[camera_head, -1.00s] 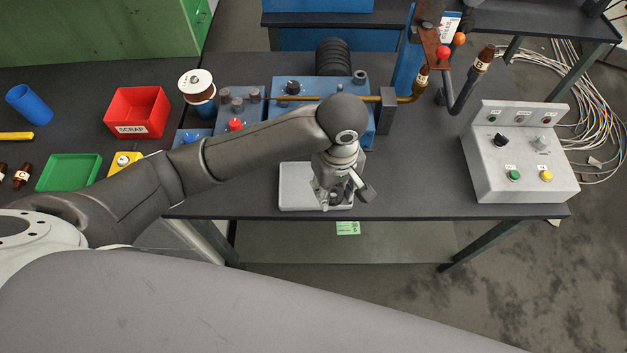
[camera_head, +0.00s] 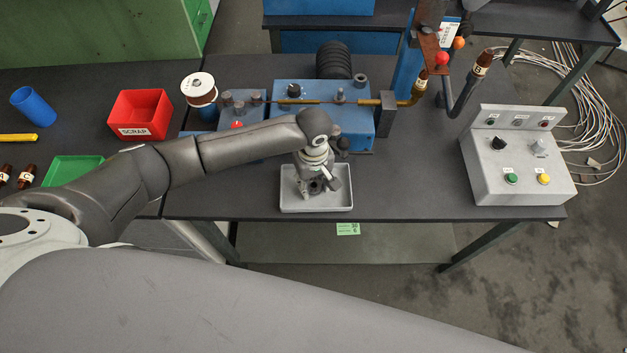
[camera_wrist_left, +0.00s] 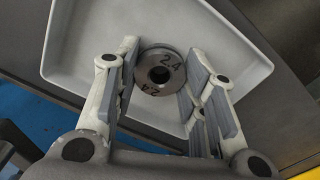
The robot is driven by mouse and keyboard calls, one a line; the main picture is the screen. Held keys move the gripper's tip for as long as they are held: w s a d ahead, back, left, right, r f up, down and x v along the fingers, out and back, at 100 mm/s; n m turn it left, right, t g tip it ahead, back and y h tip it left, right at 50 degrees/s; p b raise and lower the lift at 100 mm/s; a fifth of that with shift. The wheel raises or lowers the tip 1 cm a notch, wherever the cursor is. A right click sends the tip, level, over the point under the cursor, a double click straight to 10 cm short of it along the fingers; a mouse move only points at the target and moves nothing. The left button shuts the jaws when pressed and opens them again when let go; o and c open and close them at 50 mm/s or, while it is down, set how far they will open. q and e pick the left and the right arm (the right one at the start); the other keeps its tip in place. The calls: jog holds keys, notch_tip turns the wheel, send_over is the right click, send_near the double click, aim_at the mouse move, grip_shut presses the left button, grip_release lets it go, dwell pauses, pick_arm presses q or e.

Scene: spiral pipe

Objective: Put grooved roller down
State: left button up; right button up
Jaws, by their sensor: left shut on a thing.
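I cannot tell whether the roller touches the tray floor.
A blue machine (camera_head: 355,118) stands behind the tray. A grey control box (camera_head: 515,170) with knobs and buttons is on the right. A red scrap bin (camera_head: 140,113) and a green tray (camera_head: 70,170) are on the left. The table between tray and control box is clear.

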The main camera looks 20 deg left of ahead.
pick_arm(q)
jog(key=shift+f, duration=0.1)
jog(key=o, duration=1)
notch_tip(320, 180, up, 12)
jog(key=shift+b, duration=0.35)
jog(key=shift+d, duration=0.1)
